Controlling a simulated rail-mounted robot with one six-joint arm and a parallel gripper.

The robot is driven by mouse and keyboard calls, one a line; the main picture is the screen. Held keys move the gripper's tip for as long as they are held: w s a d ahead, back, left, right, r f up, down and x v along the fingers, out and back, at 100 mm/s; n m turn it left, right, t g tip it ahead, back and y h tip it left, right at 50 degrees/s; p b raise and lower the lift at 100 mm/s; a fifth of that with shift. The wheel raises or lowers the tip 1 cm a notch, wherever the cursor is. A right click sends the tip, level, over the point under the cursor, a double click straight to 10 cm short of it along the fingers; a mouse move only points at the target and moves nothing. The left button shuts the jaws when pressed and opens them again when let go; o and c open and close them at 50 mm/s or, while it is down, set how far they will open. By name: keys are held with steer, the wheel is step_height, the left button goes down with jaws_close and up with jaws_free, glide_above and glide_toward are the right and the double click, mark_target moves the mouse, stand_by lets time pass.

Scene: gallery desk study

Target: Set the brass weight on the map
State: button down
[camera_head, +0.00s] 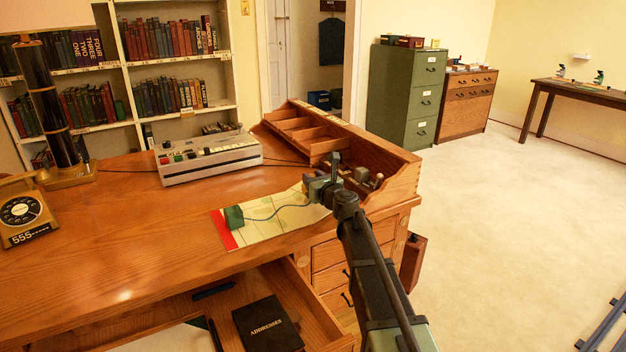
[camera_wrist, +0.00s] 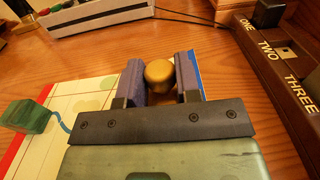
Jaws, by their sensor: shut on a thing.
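The brass weight (camera_wrist: 159,74) is a rounded golden knob between the two jaws of my gripper (camera_wrist: 160,80) in the wrist view. My gripper is shut on it. In the camera_head view my gripper (camera_head: 323,186) is at the right end of the map, and I cannot make out the weight there. The map (camera_head: 268,228) lies flat on the desk, pale with a red left strip; it also shows in the wrist view (camera_wrist: 92,95). A blue strip, perhaps the map's right edge, shows beside the right jaw. I cannot tell whether the weight touches the map.
A green block (camera_head: 234,217) stands on the map's left end. A wooden tray unit (camera_head: 400,180) with labelled compartments is close on the right. A grey switch box (camera_head: 209,158) stands behind. An open drawer (camera_head: 310,315) holds an address book (camera_head: 267,325). A telephone (camera_head: 24,212) is far left.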

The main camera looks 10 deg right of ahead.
steer(key=shift+f+b, duration=0.4)
steer(key=shift+f, duration=0.05)
steer(key=c, duration=0.7)
jaws_free()
steer(key=shift+c, duration=0.2)
steer(key=v, duration=1.1)
steer(key=shift+w+r, duration=0.1)
